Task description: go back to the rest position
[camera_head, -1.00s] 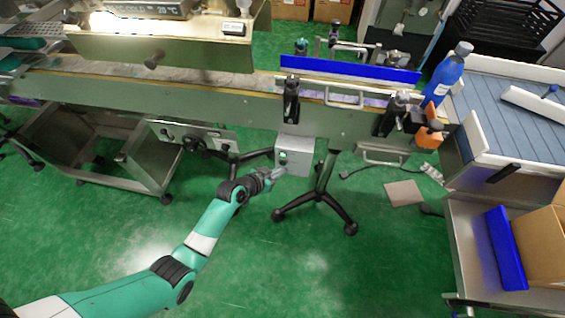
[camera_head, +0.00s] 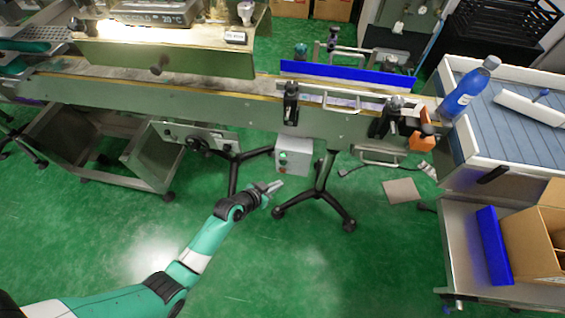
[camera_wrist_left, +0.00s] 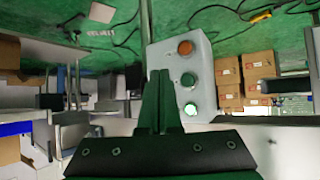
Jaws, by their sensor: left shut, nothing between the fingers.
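My left gripper (camera_head: 274,187) is shut and empty in the head view, over the green floor just below the grey control box (camera_head: 293,156) on the conveyor's front. A gap shows between the fingertips and the box. In the left wrist view the closed fingers (camera_wrist_left: 160,100) stand in front of the control box (camera_wrist_left: 183,75), which has an orange-red button and two green ones, the lowest lit. My right gripper is not in view.
The conveyor (camera_head: 200,97) runs across the scene with a blue guide (camera_head: 350,73). A cardboard box (camera_head: 530,245) stands at lower right. The floor around my left arm is clear.

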